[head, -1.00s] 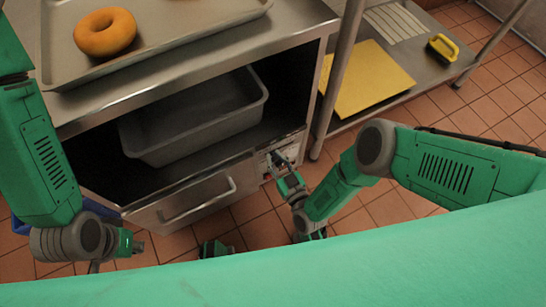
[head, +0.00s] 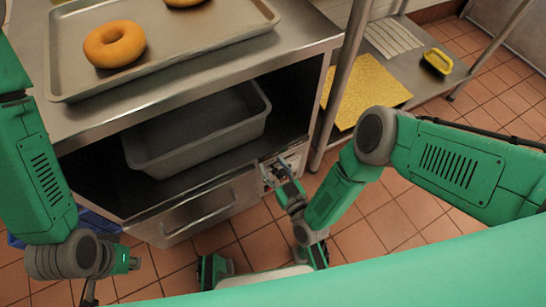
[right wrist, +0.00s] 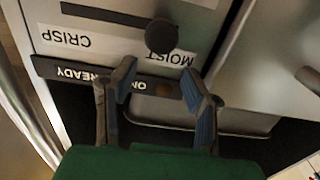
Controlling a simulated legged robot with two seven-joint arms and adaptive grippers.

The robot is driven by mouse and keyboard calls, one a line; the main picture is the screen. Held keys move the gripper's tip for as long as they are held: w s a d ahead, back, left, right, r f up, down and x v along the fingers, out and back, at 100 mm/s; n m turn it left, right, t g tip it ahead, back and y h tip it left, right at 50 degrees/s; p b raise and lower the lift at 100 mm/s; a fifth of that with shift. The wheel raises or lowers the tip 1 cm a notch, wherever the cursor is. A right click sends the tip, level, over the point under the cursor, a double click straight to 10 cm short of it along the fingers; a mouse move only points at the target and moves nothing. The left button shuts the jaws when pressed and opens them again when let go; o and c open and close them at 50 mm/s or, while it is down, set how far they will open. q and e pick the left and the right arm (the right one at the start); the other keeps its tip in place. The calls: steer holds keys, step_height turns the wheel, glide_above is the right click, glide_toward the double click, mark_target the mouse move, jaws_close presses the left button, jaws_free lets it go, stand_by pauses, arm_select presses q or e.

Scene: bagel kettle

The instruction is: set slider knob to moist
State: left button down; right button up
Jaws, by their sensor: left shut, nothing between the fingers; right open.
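In the right wrist view the slider knob (right wrist: 162,36) is a dark round knob near the MOIST end of a black slot (right wrist: 105,14). The panel appears upside down, with a CRISP label (right wrist: 66,38) at left and a MOIST label (right wrist: 178,56) beside the knob. My right gripper (right wrist: 158,80) is open, its fingertips just below the knob in the picture, one to each side. In the head view my right gripper (head: 272,173) is at the cabinet's front panel, where the knob is too small to make out. My left gripper (head: 90,292) is low at the left, partly cut off.
A steel tray (head: 70,75) with bagels (head: 114,43) lies on the cabinet top. A grey bin (head: 200,132) sits on the open shelf, above a drawer with a handle (head: 200,210).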

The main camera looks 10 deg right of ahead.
mark_target(274, 171)
steer(key=r, duration=0.5)
steer(key=shift+d+r, duration=0.3)
steer(key=shift+d, duration=0.05)
steer(key=shift+r, duration=0.15)
arm_select(q)
steer(key=shift+d+r, duration=0.1)
steer(key=shift+d, duration=0.1)
arm_select(e)
steer(key=shift+a, duration=0.2)
arm_select(q)
steer(key=shift+a, duration=0.1)
arm_select(e)
steer(key=shift+a, duration=0.1)
